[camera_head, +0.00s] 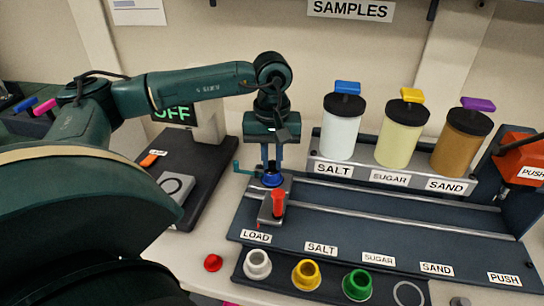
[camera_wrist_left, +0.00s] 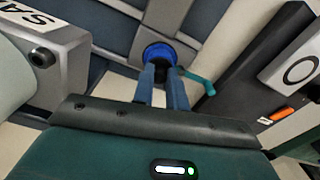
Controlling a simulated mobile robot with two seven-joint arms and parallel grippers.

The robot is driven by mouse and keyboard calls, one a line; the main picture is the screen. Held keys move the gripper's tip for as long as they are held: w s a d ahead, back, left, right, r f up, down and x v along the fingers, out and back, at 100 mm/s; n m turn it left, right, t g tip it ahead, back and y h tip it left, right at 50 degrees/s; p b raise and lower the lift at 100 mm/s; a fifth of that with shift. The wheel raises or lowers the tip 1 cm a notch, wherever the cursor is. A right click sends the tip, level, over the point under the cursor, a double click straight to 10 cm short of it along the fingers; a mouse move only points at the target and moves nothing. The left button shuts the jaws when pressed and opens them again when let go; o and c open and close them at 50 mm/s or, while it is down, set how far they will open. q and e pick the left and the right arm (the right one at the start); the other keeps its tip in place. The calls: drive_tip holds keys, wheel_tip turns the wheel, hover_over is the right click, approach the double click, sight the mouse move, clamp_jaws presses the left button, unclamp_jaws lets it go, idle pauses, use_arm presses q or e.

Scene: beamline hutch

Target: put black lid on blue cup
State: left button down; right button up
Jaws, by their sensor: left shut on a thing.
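The blue cup (camera_head: 272,181) stands in the grey carriage at the LOAD end of the rail. It also shows in the left wrist view (camera_wrist_left: 160,51), just past the fingertips. My left gripper (camera_head: 271,166) points down directly above the cup. Its fingers (camera_wrist_left: 160,82) are shut on a small dark thing, which looks like the black lid (camera_wrist_left: 159,97). The fingers hide most of it. I cannot tell whether it touches the cup. My right gripper is not in view.
A red plunger-like piece (camera_head: 278,204) stands on the carriage in front of the cup. White (camera_head: 257,264), yellow (camera_head: 306,274) and green (camera_head: 357,284) cups stand in the front rack. A teal hook (camera_head: 241,169) juts out left of the cup. Dispensers stand behind the rail.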

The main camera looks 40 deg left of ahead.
use_arm(q)
drive_tip(key=c, duration=1.3)
unclamp_jaws()
drive_tip(key=shift+r, duration=0.1)
wheel_tip(320, 180, up, 13)
